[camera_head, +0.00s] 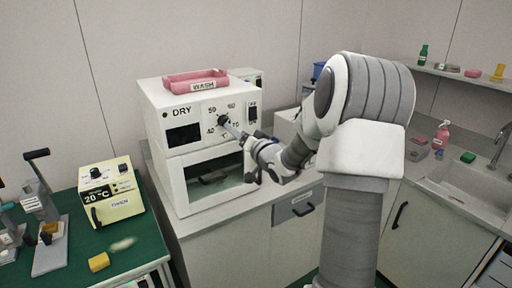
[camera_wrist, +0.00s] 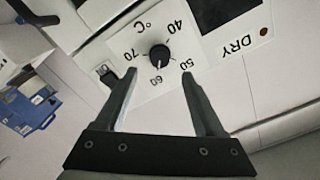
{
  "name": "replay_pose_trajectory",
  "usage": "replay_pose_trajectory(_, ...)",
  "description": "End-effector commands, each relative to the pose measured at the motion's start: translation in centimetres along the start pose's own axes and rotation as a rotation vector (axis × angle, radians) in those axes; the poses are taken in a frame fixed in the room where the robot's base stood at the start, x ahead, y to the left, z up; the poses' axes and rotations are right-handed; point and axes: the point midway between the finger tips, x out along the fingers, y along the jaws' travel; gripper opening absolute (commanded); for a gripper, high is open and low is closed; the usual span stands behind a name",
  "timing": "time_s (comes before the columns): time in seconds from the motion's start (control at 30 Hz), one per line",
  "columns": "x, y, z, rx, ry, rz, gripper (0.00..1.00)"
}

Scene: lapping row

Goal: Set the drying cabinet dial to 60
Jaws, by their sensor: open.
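The drying cabinet (camera_head: 185,112) is a white box marked DRY. Its black dial knob (camera_head: 222,119) sits on the front panel among the marks 40, 50, 60 and 70. In the wrist view the knob (camera_wrist: 159,56) is seen upside down, with the 60 mark (camera_wrist: 155,79) below it towards my gripper. The knob's pointer is too small to read surely. My gripper (camera_wrist: 159,77) is open and empty, its fingers spread in front of the panel, with the knob between and just beyond the tips. In the head view my gripper (camera_head: 232,128) is close by the dial.
A pink tray marked WASH (camera_head: 196,82) lies on top of the cabinet. A yellow 20 °C unit (camera_head: 110,192) stands on the green bench at left. A sink (camera_head: 465,190) is at right.

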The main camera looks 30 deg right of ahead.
Motion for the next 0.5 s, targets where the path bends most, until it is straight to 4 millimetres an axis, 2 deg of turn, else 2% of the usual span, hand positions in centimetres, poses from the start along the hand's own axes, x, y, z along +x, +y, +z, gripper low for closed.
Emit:
replay_pose_trajectory(0.03,-1.2,0.1,-0.1,-0.001,0.0,0.003,0.7)
replay_pose_trajectory(0.3,-7.3,0.1,-0.1,-0.001,0.001,0.003,0.7)
replay_pose_trajectory(0.5,-10.1,0.1,0.0,0.0,0.001,0.002,0.7)
